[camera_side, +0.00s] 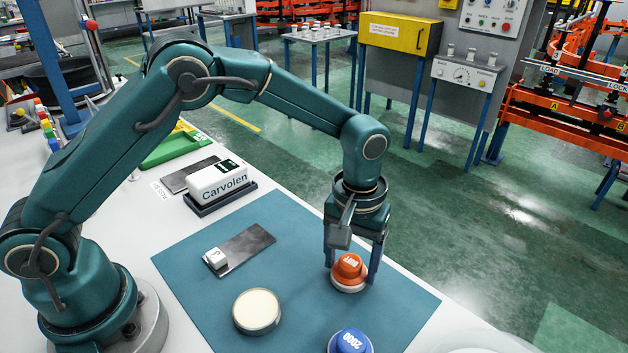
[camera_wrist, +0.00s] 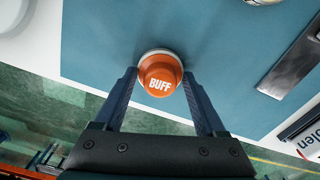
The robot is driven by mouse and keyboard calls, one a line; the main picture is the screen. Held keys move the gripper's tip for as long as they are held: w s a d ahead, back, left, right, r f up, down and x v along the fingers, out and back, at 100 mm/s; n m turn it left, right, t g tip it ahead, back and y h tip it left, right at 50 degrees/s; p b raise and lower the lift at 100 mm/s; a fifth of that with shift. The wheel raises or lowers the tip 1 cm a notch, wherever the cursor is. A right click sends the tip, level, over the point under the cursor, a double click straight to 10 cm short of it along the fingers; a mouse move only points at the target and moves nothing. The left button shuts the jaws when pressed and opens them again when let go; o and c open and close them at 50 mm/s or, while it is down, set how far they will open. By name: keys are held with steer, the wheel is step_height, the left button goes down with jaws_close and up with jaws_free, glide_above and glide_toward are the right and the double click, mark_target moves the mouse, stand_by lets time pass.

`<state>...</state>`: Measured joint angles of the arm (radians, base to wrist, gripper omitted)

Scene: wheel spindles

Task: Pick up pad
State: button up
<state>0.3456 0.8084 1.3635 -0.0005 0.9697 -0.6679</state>
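An orange round pad lettered BUFF (camera_side: 349,270), with a pale base, sits on the blue mat (camera_side: 225,293) near its right edge. It also shows upright in the wrist view (camera_wrist: 160,76). My gripper (camera_side: 352,272) points down over it, with one finger on either side. In the wrist view my gripper (camera_wrist: 161,73) has its fingertips apart, close beside the pad's left and right sides. I see no clear grip on it. A blue round pad lettered 2000 (camera_side: 350,342) sits at the bottom of the side view, partly cut off.
A round tin with cream contents (camera_side: 257,311) and a dark flat plate (camera_side: 243,250) with a small white block (camera_side: 215,258) lie on the mat. A white Carvolen block (camera_side: 220,182) stands behind. The bench edge is close on the right.

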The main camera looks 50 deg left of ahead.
mark_target(350, 259)
steer(key=c, duration=0.5)
steer(key=shift+r, duration=0.15)
steer(key=shift+r, duration=0.3)
step_height(350, 259, up, 4)
steer(key=shift+a+f, duration=0.15)
steer(key=a+r, duration=0.2)
steer(key=a, duration=0.1)
steer(key=a+r, duration=0.2)
steer(key=a, duration=0.2)
steer(key=s+a+r, duration=0.1)
steer(key=a+r, duration=0.1)
steer(key=a, duration=0.2)
steer(key=shift+a+r, duration=0.2)
